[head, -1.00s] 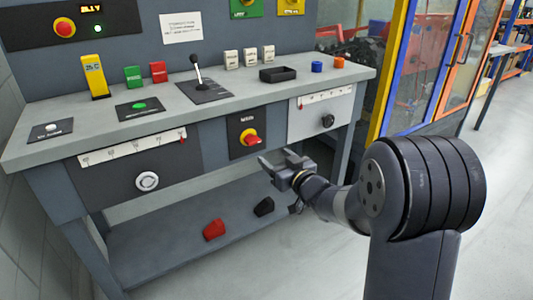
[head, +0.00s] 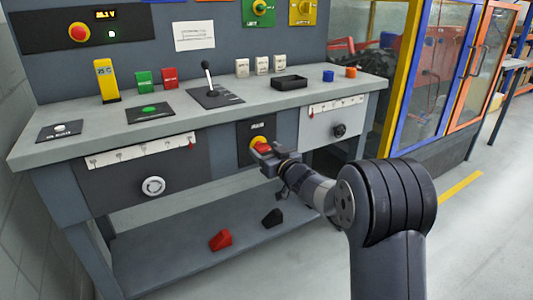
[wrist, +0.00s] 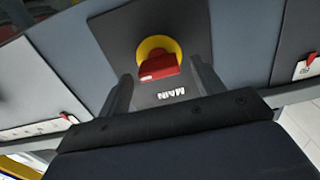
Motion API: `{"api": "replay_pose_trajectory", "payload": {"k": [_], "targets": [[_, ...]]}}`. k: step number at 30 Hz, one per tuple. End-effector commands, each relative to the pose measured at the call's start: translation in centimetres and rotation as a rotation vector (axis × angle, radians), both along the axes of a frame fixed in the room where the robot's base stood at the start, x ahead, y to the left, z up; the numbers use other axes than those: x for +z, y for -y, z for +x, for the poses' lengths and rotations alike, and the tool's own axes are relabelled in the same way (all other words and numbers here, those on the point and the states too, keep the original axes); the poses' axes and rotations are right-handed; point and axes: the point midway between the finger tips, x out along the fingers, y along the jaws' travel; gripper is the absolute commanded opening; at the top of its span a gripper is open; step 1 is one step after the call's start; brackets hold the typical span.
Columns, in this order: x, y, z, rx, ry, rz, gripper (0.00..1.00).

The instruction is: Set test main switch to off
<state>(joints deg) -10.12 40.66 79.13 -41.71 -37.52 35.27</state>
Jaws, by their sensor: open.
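The main switch is a red knob (wrist: 158,66) on a yellow round base (wrist: 158,45). It sits on a dark panel (wrist: 195,25) on the bench front, with the word MAIN showing upside down in the wrist view. In the head view the switch (head: 260,143) is partly covered by my gripper (head: 265,158). In the wrist view my gripper (wrist: 158,92) is open, with one finger on each side below the knob. Its jaws look empty, and I cannot tell whether a finger touches the knob.
A white dial (head: 153,187) is left of the switch and a black knob (head: 339,131) is right of it. A lever (head: 208,80), blocks and a black tray (head: 290,84) stand on the bench top (head: 90,135). Red (head: 220,240) and black (head: 272,218) pieces lie on the lower shelf.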

Motion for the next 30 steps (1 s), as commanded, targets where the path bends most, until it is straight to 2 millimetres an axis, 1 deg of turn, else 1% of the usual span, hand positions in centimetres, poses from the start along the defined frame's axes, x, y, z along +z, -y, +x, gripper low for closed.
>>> {"api": "replay_pose_trajectory", "payload": {"k": [10,26,30], "targets": [[-0.04,-0.15,0.22,0.000,-0.001,0.000,0.63],[-0.02,-0.14,0.21,0.000,-0.001,0.000,0.19],[-0.03,-0.14,0.21,0.000,0.001,-0.003,0.19]]}}
